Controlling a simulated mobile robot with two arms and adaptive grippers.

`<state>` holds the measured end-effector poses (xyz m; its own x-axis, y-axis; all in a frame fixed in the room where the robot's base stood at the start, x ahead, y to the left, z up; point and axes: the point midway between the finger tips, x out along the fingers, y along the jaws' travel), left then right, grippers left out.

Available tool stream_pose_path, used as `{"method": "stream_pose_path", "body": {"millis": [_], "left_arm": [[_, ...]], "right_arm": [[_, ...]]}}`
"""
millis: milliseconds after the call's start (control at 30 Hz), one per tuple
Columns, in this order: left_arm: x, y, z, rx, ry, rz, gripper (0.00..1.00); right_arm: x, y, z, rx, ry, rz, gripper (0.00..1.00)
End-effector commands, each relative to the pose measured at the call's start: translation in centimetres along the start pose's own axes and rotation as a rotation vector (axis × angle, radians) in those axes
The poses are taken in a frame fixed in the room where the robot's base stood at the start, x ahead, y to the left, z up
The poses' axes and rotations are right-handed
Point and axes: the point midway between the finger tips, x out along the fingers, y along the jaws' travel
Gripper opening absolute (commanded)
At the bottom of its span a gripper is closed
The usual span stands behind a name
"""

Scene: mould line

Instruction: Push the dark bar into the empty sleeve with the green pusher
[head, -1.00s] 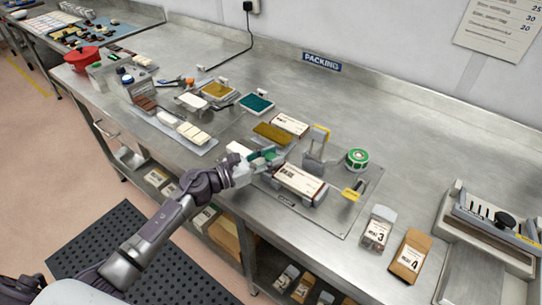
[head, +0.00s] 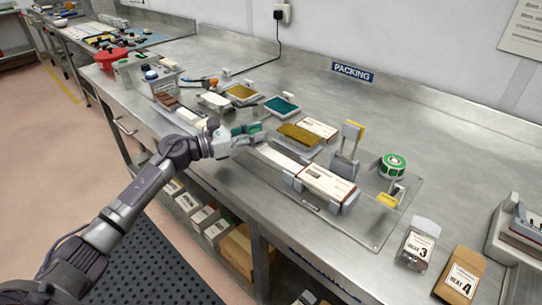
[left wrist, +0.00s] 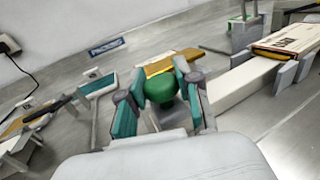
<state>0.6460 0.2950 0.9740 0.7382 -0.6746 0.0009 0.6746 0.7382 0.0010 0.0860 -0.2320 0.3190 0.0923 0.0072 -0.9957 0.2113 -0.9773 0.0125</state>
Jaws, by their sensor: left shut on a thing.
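My left gripper (head: 254,133) is shut on the green pusher, whose round green knob (left wrist: 160,88) shows between the teal-padded fingertips in the left wrist view. The gripper is at the left end of a pale channel (head: 279,157), apart from the sleeve. The white sleeve (head: 327,182) lies at the channel's right end, between grey holders; it also shows in the left wrist view (left wrist: 286,42). My right gripper is not in view.
Behind the channel lie a gold block (head: 298,136) and a white carton (head: 318,128). A grey stand (head: 346,150) and a green tape roll (head: 394,166) are right of them. Brown bars (head: 165,100) lie on the left. The bench's back right is clear.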

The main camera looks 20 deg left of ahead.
Motion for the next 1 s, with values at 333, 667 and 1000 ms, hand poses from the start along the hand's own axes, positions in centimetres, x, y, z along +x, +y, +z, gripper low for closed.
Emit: {"method": "stream_pose_path", "body": {"millis": [333, 667, 1000], "left_arm": [[-0.7, 1.8, 0.1, -0.002, 0.0, 0.003, 0.0], [-0.8, 1.9, 0.1, 0.0, 0.0, 0.007, 0.5], [-0.7, 1.7, 0.0, -0.001, 0.001, 0.002, 0.57]], "right_arm": [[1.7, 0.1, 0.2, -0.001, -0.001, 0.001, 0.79], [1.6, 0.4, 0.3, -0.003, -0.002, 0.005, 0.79], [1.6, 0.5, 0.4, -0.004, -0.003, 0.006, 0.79]]}}
